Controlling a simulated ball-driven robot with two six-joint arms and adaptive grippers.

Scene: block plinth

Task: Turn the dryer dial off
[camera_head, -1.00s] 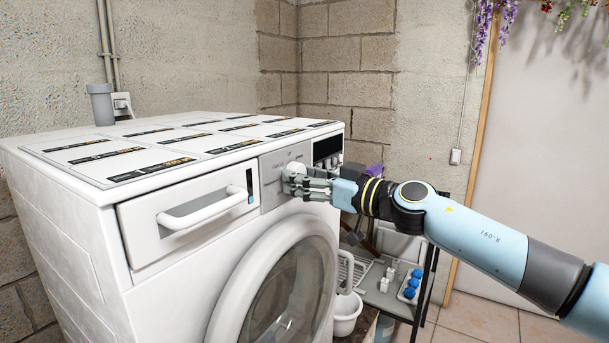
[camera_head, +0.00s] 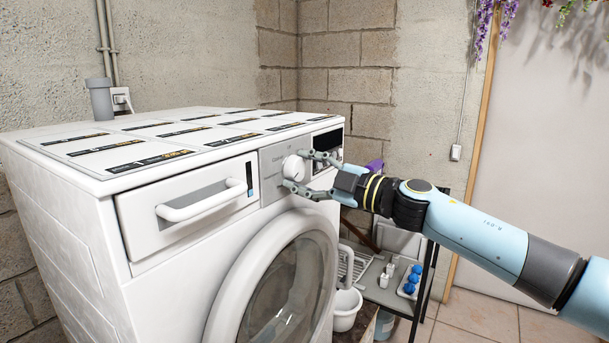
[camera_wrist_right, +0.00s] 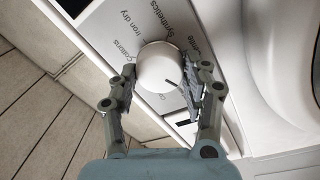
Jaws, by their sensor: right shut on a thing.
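The dryer dial (camera_head: 293,168) is a round white knob on the grey control panel of the white dryer (camera_head: 180,260). In the right wrist view the dial (camera_wrist_right: 160,68) has a dark pointer mark towards its lower right; labels such as Cottons, Iron dry and Synthetics surround it. My right gripper (camera_head: 309,174) is at the dial, with one finger above and one below it in the head view. In the wrist view its fingers (camera_wrist_right: 160,88) straddle the dial; the right one lies against its edge, and the left one seems close beside it. My left gripper is out of view.
A drawer handle (camera_head: 205,201) sticks out left of the panel, and the round door (camera_head: 278,285) is below. A dark shelf rack (camera_head: 385,294) with small items and a white bucket (camera_head: 345,310) stand to the right.

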